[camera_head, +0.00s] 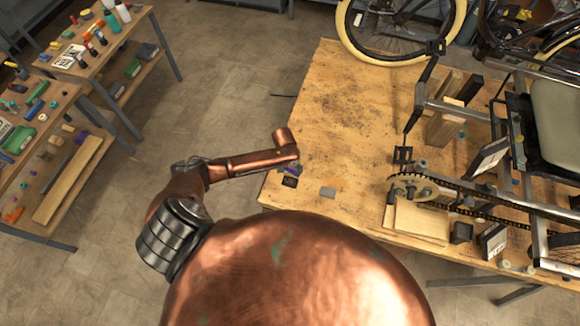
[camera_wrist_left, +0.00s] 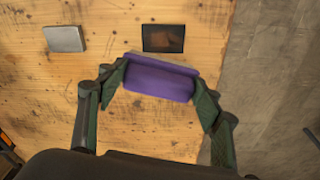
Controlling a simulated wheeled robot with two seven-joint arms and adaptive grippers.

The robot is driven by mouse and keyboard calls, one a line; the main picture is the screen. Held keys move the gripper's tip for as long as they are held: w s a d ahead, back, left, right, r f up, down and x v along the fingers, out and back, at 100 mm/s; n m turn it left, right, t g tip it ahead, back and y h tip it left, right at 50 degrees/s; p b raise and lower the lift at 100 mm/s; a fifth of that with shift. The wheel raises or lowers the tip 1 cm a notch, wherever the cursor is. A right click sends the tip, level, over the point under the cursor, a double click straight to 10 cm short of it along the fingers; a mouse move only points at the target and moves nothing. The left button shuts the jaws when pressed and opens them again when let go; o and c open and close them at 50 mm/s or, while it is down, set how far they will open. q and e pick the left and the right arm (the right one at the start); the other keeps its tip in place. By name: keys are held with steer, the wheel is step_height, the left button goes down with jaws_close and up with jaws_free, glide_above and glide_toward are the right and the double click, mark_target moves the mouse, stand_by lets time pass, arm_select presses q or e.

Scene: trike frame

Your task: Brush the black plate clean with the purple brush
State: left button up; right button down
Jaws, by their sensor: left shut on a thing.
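The purple brush (camera_wrist_left: 160,82) is held between the two green-padded fingers of my left gripper (camera_wrist_left: 160,90) in the left wrist view. A pale edge shows along the brush's far side. The black plate (camera_wrist_left: 163,38) lies flat on the wooden table just beyond the brush, with a brownish patch on its face. In the head view the black plate (camera_head: 290,182) lies near the table's left front edge, below my left arm's end. My left gripper is mostly hidden there by my arm. Whether the brush touches the table cannot be told. My right gripper is not in view.
A grey block (camera_wrist_left: 65,39) lies left of the plate in the wrist view. The wooden table (camera_head: 335,100) is bare behind it, with dark specks. The trike frame with chain and sprocket (camera_head: 412,187) fills the right side. Shelves with tools (camera_head: 75,110) stand at left.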

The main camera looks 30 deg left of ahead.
arm_select(q)
steer(key=shift+r+p, duration=0.3)
steer(key=shift+p, duration=0.1)
steer(key=shift+r+p, duration=0.7)
steer(key=shift+p, duration=0.1)
steer(key=shift+r, duration=0.5)
